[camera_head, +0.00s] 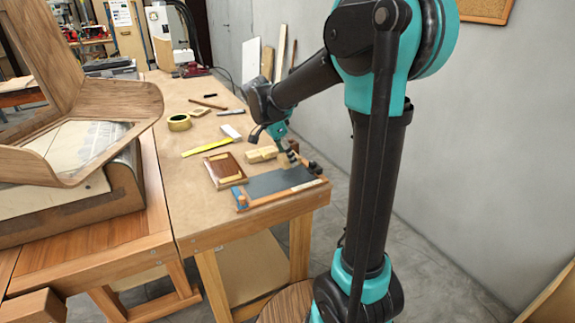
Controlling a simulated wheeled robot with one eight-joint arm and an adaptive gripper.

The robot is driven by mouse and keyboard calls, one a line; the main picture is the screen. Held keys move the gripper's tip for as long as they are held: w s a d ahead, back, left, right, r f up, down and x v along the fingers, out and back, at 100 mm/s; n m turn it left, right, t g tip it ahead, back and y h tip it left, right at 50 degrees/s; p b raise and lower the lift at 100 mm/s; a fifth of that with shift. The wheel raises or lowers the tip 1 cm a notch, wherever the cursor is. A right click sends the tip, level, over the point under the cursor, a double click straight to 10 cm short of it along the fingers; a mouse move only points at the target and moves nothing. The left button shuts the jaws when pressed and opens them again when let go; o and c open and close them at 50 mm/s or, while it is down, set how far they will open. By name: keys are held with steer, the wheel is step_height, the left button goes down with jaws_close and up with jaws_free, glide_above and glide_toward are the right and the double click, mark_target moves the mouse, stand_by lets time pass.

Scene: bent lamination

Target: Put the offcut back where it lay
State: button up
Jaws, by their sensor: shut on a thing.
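My gripper (291,157) reaches down over the near right part of the workbench. Its jaws are shut on a small pale wooden piece, apparently the offcut (287,163), just above or at the far edge of a dark grey board (278,181). I cannot tell whether the piece touches the board. The fingers and arm hide part of it. Pale wooden blocks (261,154) lie just left of my gripper.
A brown shallow tray (223,170) lies left of the board. A wooden strip (285,194) with a blue end runs along the board's near edge. A yellow rule (206,147), a white block (232,131) and a tape roll (179,122) lie farther back. Bare bench top (185,185) shows at left.

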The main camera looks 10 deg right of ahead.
mark_target(287, 164)
steer(key=shift+f, duration=1.85)
steer(key=shift+f, duration=0.1)
steer(key=o, duration=1.2)
steer(key=v, duration=1.2)
